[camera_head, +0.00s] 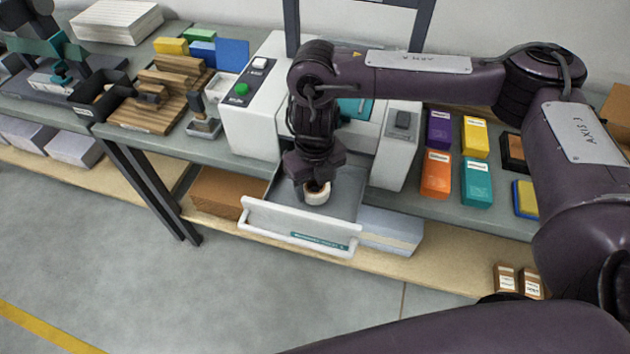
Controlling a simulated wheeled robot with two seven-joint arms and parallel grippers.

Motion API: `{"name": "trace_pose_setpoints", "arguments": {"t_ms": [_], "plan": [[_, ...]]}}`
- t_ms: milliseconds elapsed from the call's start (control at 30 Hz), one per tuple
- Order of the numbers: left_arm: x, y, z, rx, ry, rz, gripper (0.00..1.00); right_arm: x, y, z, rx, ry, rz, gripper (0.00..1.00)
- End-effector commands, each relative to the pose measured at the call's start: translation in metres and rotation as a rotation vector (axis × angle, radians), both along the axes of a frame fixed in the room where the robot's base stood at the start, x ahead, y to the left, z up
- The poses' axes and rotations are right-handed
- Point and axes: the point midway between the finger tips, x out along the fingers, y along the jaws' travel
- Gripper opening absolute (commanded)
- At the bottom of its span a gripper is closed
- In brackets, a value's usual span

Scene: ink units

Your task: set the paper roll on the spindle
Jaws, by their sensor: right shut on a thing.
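My right gripper (316,184) points down over the pulled-out drawer (294,222) of the white machine (254,105). It is shut on the paper roll (317,197), a small white ring with a brown core, at the drawer's inner side behind its front panel. I cannot tell whether the roll touches the drawer floor. I cannot make out the spindle; the roll and gripper may hide it. My left gripper is not in view.
Purple, yellow, orange and teal boxes (476,184) stand on the bench right of the machine. A wooden stamp rack (160,95) and a hand stamp (203,124) are to its left. Two small brown cartons (517,281) sit on the lower shelf. The floor in front is clear.

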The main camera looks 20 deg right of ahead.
Motion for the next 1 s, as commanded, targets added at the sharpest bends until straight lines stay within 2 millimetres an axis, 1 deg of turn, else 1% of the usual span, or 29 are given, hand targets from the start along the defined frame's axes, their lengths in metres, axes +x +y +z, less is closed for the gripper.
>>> {"name": "trace_pose_setpoints", "arguments": {"t_ms": [367,933,967,1000], "plan": [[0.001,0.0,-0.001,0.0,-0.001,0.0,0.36,0.0,0.0,-0.002,0.0,0.0,0.0,0.32],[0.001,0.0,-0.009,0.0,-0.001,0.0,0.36,0.0,0.0,-0.013,0.0,0.0,0.0,0.32],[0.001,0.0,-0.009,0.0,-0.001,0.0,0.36,0.0,0.0,-0.013,0.0,0.0,0.0,0.56],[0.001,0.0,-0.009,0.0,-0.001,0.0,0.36,0.0,0.0,-0.012,0.0,0.0,0.0,0.61]]}}
